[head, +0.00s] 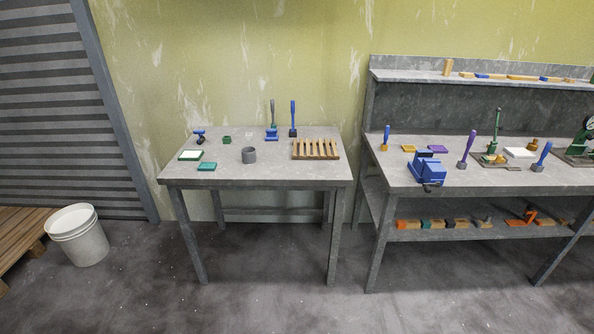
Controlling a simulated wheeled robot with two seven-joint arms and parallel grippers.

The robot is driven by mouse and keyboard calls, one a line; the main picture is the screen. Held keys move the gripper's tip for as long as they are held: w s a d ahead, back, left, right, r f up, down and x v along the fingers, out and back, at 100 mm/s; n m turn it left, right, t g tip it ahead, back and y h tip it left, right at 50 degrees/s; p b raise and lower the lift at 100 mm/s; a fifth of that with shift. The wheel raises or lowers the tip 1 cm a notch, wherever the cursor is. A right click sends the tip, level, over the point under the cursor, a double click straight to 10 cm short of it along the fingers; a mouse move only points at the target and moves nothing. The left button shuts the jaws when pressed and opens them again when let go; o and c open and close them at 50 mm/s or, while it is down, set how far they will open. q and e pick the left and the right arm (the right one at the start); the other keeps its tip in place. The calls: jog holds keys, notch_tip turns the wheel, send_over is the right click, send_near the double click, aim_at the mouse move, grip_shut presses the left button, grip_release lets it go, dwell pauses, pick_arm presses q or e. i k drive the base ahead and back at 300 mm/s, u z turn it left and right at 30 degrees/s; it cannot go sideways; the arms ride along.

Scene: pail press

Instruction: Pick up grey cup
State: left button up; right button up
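The grey cup (249,155) is a small dark grey cylinder with an open top. It stands upright near the middle of the left table (225,169), in front of two upright handled tools. Neither of my grippers shows in the head view, so nothing of mine is near the cup there.
On the left table stand a wooden slatted rack (316,149), a teal block (207,166), a white-topped green block (190,155) and a blue-handled tool (293,118). A workbench (470,178) with a blue vise (426,170) is at right. A white pail (77,235) stands on the floor.

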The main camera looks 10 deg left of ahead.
aim_at(249, 156)
jog(key=z, duration=1.05)
jog(key=i, duration=0.9)
jog(key=u, duration=0.15)
